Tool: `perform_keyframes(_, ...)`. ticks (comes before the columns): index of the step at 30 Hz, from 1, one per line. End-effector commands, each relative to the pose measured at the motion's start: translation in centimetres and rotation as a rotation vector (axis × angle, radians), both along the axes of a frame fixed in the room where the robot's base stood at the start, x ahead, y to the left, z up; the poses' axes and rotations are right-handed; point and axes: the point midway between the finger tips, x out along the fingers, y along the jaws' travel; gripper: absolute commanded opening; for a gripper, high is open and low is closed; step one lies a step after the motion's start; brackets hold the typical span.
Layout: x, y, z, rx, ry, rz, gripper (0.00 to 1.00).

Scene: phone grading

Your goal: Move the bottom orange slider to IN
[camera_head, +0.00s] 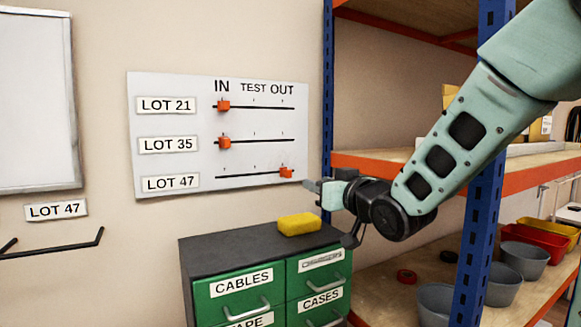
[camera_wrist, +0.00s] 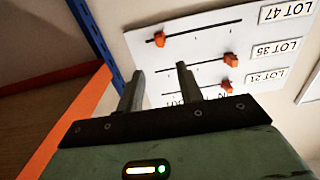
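A white board (camera_head: 210,130) on the wall has three tracks labelled LOT 21, LOT 35 and LOT 47, with columns IN, TEST and OUT. The bottom orange slider (camera_head: 286,172), on the LOT 47 track, sits at the OUT end. The LOT 21 slider (camera_head: 223,106) and LOT 35 slider (camera_head: 225,142) sit at IN. My gripper (camera_head: 314,187) is just right of and below the bottom slider, apart from it. In the wrist view its two fingers (camera_wrist: 161,85) are spread with nothing between them; the bottom slider (camera_wrist: 159,39) shows beyond them.
A blue shelf post (camera_head: 327,90) and orange-edged shelves stand close to the board's right. Below is a green drawer cabinet (camera_head: 235,285) with a yellow block (camera_head: 299,224) on top.

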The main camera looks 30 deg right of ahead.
Motion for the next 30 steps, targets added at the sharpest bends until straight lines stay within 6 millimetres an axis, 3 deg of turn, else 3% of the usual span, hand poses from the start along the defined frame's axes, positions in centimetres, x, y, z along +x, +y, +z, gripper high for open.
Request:
perform_keyframes(1,0.3,0.0,0.7,0.003,0.004,0.004,0.36)
perform_keyframes(18,2.3,0.1,0.6,0.001,0.005,-0.005,0.36)
perform_keyframes(26,5.1,0.1,0.5,0.0,0.005,-0.004,0.36)
perform_keyframes(30,7.8,0.0,0.4,-0.001,0.002,-0.005,0.36)
